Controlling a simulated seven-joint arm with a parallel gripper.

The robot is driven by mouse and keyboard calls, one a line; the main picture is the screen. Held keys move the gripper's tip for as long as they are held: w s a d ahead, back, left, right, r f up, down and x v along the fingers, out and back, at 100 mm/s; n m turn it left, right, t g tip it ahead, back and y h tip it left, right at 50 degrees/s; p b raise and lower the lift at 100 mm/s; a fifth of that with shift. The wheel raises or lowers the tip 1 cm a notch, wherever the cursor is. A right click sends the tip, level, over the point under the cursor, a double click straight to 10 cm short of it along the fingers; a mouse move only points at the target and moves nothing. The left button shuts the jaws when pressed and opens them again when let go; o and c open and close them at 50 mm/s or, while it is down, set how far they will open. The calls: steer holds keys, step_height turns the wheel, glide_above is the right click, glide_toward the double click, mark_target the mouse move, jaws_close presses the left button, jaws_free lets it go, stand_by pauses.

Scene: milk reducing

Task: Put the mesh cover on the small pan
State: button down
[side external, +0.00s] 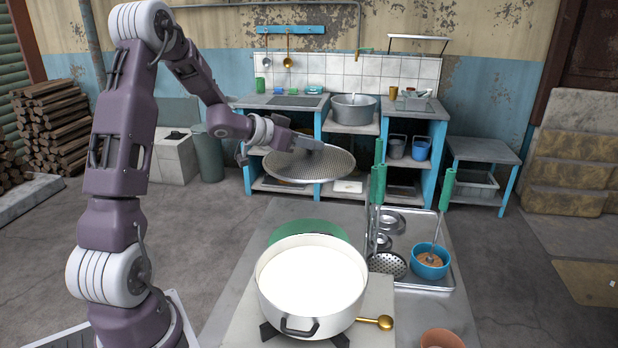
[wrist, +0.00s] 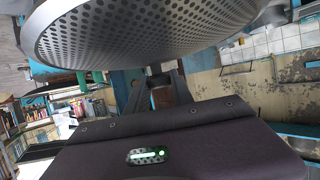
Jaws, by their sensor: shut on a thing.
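The mesh cover (side external: 310,164) is a round, grey perforated disc. It hangs in the air in the side view, slightly tilted, above and beyond the white pan. My gripper (side external: 308,144) is shut on the cover near its rim. In the wrist view the cover (wrist: 150,30) fills the top, and my gripper's fingers (wrist: 154,92) reach toward it; the grasp itself is partly hidden. The white pan (side external: 268,300), filled with white milk (side external: 312,280), stands upright on a black burner (side external: 270,333) at the front. The cover and this pan are apart.
A metal tray (side external: 440,284) right of the pan holds a blue bowl (side external: 431,262), small metal bowls and a skimmer (side external: 387,264). Green-handled utensils (side external: 379,185) stand upright there. A brass ladle (side external: 380,322) and brown pot (side external: 442,339) are near. A large metal pot (side external: 354,108) is behind.

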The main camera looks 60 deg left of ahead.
step_height(320, 180, up, 5)
steer(key=shift+r, duration=0.2)
steer(key=d+m+h, duration=0.1)
steer(key=d, duration=0.2)
steer(key=s+d+m+h, duration=0.1)
steer(key=d+h, duration=0.1)
steer(key=d, duration=0.1)
steer(key=s+d+m+g+h, duration=0.1)
steer(key=d+m, duration=0.1)
steer(key=d, duration=0.1)
steer(key=shift+s+d+f+h, duration=0.1)
steer(key=shift+f+h, duration=0.15)
steer(key=shift+h, duration=0.15)
steer(key=s+d+m+g+h, duration=0.7)
steer(key=s+d+m+h, duration=0.15)
steer(key=s+d, duration=0.65)
step_height(320, 180, down, 12)
steer(key=m, duration=0.1)
steer(key=shift+w+d+r+y, duration=0.25)
steer(key=shift+w+d+y, duration=0.1)
steer(key=shift+d, duration=0.1)
steer(key=shift+f, duration=0.6)
steer(key=c, duration=1)
jaws_free()
steer(key=shift+c, duration=0.2)
